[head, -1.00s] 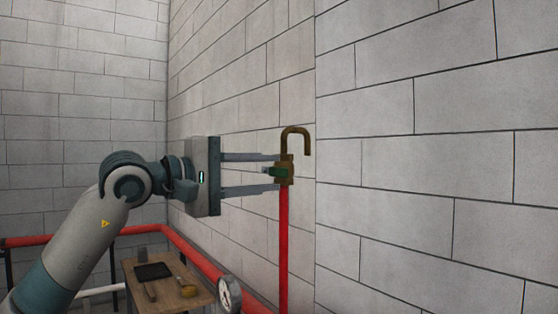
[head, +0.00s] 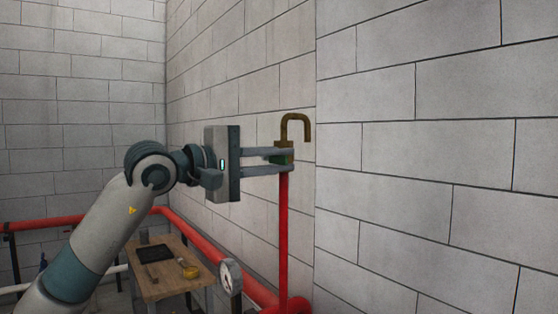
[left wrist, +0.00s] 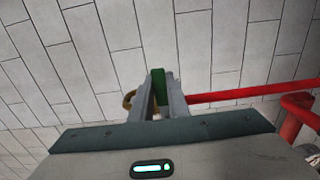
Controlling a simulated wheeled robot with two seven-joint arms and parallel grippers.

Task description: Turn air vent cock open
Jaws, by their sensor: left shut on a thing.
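The air vent cock (head: 285,146) is a brass body with a hooked brass outlet, on top of a thin upright red pipe (head: 284,235). Its green handle (head: 277,158) shows between the fingers of my left gripper (head: 291,161), which comes in from the left. In the left wrist view the green handle (left wrist: 158,86) stands between the two fingertips (left wrist: 159,88), with a finger close on each side. The left gripper is shut on it. Part of the brass body is hidden behind the fingers. My right gripper is not in view.
A grey block wall (head: 430,150) stands close behind and to the right of the pipe. Low down are a thick red pipe (head: 190,237), a round gauge (head: 230,276) and a small wooden table (head: 165,285) with tools and a black tray (head: 154,253).

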